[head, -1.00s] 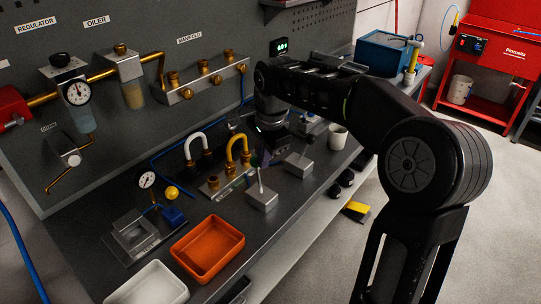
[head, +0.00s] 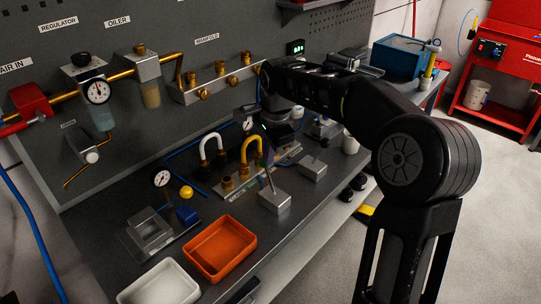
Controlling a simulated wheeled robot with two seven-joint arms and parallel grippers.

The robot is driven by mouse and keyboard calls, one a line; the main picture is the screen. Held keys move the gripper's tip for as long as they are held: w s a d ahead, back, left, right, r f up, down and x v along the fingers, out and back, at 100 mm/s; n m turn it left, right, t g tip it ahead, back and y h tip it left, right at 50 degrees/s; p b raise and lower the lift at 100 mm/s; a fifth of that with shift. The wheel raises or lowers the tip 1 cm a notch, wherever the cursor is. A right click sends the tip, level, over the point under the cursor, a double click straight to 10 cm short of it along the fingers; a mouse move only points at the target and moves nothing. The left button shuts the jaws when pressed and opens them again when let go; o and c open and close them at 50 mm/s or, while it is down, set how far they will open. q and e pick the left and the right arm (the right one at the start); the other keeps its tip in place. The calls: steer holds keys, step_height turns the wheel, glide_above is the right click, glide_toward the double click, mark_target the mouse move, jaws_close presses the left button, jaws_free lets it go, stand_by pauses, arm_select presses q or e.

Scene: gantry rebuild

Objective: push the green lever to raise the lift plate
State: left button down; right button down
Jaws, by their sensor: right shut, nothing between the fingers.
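A thin upright lever (head: 269,178) stands on a small grey metal block (head: 275,203) on the bench. A second grey block (head: 313,168) with a short stick stands behind it to the right. No lever looks clearly green, so I cannot tell which is the green one. My right gripper (head: 266,155) is shut and empty, pointing down just above the top of the front lever. It is small and dark, and I cannot tell whether it touches the lever. A stepped grey metal fixture (head: 150,233) sits at the left; I cannot tell whether it is the lift plate. My left gripper is out of view.
An orange tray (head: 220,270) and a white tray (head: 160,291) lie at the front. A gauge (head: 161,178) and yellow ball (head: 186,192) are at the left.

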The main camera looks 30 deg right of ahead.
steer(key=shift+w+a+r, duration=0.15)
steer(key=shift+w+a, duration=0.1)
steer(key=shift+w+r+p, duration=0.25)
steer(key=shift+r+p, duration=0.2)
steer(key=shift+p, duration=0.1)
steer(key=shift+s+d+r, duration=0.1)
steer(key=shift+s+r, duration=0.05)
